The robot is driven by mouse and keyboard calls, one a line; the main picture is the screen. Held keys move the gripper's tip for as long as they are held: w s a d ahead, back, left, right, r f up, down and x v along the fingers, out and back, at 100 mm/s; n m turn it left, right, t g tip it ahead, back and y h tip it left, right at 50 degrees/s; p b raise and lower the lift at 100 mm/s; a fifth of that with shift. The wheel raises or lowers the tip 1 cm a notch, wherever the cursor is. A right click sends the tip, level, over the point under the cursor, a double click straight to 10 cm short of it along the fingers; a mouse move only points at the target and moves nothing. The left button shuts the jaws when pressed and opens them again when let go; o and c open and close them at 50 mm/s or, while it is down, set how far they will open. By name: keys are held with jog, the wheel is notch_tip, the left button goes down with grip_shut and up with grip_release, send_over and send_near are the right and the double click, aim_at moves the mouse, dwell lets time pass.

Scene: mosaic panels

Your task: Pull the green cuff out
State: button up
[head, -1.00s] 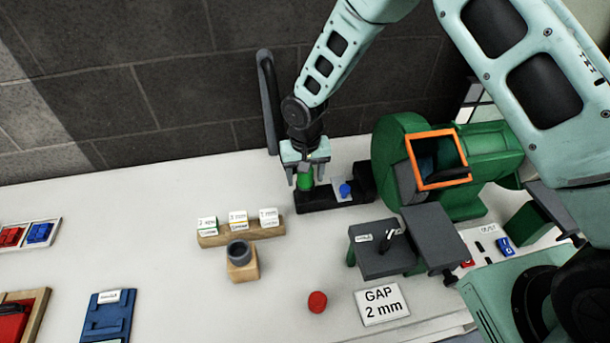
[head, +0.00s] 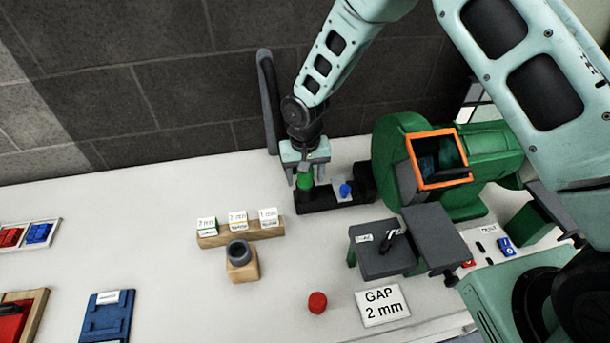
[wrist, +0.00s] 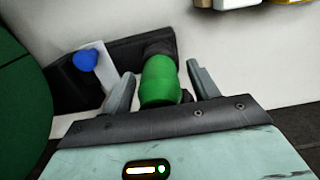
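The green cuff (head: 305,181) sits at the left end of a black holder (head: 318,204) at the back of the table. It shows larger in the wrist view (wrist: 160,82), where it is a rounded green sleeve with a dark part at its far end. My gripper (head: 305,175) is over the cuff, pointing down. In the wrist view my gripper (wrist: 162,85) has one finger on each side of the cuff, with a visible gap at least on the right. The lower part of the cuff is partly hidden by the gripper body.
A blue knob (head: 345,190) stands on the same holder, right of the cuff. The green grinder (head: 405,135) with an orange-framed guard (head: 412,165) is close on the right. A wooden block with labelled gauges (head: 240,232) lies in front left. The table's left middle is clear.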

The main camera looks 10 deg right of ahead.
jog(key=c, duration=1.3)
jog(key=shift+r+p, duration=1.8)
jog(key=shift+r, duration=1.25)
jog(key=shift+r+p, duration=1.85)
jog(key=shift+r, duration=1.1)
